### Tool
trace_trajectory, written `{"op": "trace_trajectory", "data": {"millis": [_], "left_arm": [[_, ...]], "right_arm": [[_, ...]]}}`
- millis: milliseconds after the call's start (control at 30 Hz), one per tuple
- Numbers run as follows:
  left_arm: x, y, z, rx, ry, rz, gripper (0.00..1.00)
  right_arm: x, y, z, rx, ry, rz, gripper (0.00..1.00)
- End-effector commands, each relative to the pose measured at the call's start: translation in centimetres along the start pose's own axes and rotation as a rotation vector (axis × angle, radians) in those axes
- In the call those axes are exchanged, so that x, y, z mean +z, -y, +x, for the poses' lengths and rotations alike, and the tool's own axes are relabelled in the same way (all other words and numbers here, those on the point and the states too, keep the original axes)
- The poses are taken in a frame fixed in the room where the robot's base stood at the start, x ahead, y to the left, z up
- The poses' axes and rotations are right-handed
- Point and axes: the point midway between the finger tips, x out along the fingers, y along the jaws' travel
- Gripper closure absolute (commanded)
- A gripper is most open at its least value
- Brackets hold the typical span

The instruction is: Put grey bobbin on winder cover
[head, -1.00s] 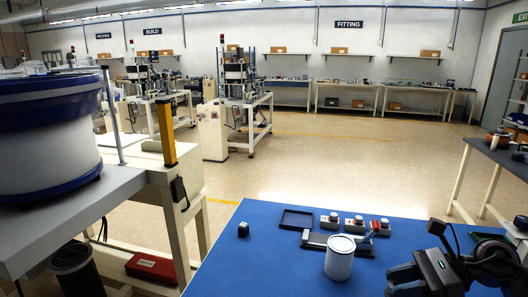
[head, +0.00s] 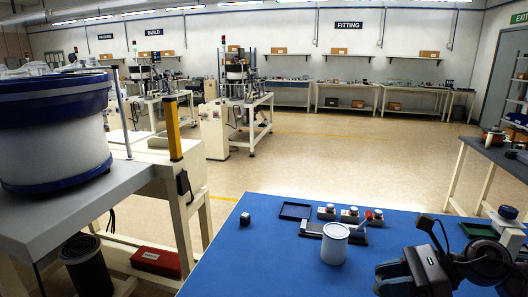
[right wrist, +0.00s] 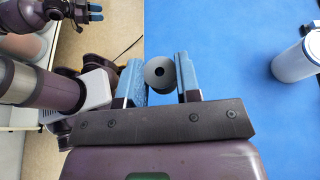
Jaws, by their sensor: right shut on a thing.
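In the right wrist view a grey bobbin (right wrist: 160,74), round with a dark centre hole, sits between the two blue-padded fingers of my right gripper (right wrist: 160,82). The gripper is shut on it, above the edge of the blue table. In the head view my right gripper (head: 388,278) is at the lower right, and the bobbin cannot be made out there. A white canister (head: 334,247) with a pale round top stands upright to its left; it also shows in the right wrist view (right wrist: 297,60). I cannot tell which thing is the winder cover.
Behind the canister are a dark bar-shaped fixture (head: 312,229) with a red part, several small button boxes (head: 350,214) and a dark tray (head: 295,211). A small dark block (head: 245,219) stands left. The blue table (head: 250,265) is clear at front left.

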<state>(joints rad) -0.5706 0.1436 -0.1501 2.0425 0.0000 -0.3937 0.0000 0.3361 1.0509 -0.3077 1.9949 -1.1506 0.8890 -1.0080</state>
Motion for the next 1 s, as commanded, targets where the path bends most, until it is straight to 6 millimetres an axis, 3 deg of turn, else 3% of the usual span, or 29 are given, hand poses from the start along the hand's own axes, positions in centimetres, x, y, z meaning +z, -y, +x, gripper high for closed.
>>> {"op": "trace_trajectory", "data": {"millis": [500,1000], "left_arm": [[0.3,0.1,-0.2,-0.001,0.006,0.001,0.57],[0.3,0.1,-0.2,-0.001,0.007,0.003,0.57]], "right_arm": [[3.0,1.0,0.8,-0.188,-0.004,0.070,0.91],[3.9,1.6,0.9,-0.297,0.004,0.120,0.91]]}}
